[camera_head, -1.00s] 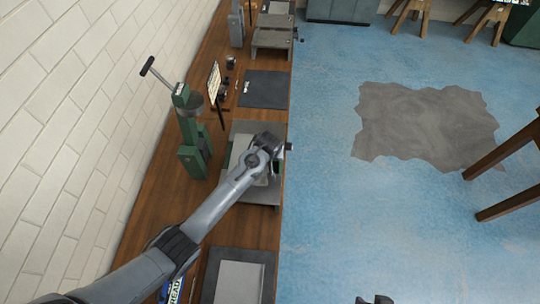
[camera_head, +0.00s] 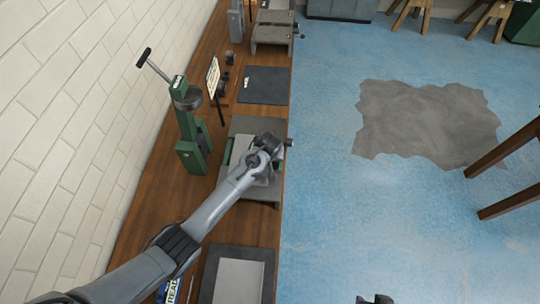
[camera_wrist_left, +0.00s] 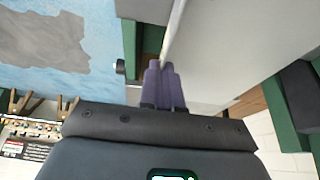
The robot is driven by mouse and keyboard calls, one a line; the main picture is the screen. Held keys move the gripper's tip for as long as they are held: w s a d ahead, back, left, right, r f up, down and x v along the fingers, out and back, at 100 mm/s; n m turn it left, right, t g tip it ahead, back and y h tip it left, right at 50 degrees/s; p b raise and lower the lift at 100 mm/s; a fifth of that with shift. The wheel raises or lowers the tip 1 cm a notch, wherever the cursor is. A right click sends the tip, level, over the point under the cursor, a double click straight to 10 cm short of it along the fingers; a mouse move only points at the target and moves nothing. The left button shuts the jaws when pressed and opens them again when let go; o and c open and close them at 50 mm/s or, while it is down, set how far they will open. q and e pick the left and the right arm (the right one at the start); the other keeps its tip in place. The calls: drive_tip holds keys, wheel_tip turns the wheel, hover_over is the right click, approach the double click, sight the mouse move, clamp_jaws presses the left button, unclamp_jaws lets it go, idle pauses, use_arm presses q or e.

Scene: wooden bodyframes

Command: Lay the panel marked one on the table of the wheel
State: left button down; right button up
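In the head view my left arm reaches over the bench to a grey metal stand with green parts (camera_head: 265,194) at its front edge. A light grey sheet panel (camera_head: 238,155) lies over this stand, partly hidden by the arm. My left gripper (camera_head: 270,146) is above it. In the left wrist view the two purple-grey fingers (camera_wrist_left: 165,88) are close together at the edge of the panel (camera_wrist_left: 235,45), seemingly pinching it. No number shows on the panel. My right gripper (camera_head: 375,299) barely shows at the bottom edge.
A green machine with a lever (camera_head: 192,140) stands near the wall. Another light sheet (camera_head: 239,281) lies on a dark mat at the near end. A dark mat (camera_head: 264,86) and a grey stand (camera_head: 272,32) are farther along.

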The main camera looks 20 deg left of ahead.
use_arm(q)
drive_tip(key=shift+f+p, duration=0.15)
drive_tip(key=shift+p, duration=0.7)
idle(1.6)
drive_tip(key=c, duration=0.7)
unclamp_jaws()
drive_tip(key=shift+f, duration=0.1)
drive_tip(key=shift+r+p, duration=3.55)
drive_tip(key=shift+p, duration=0.2)
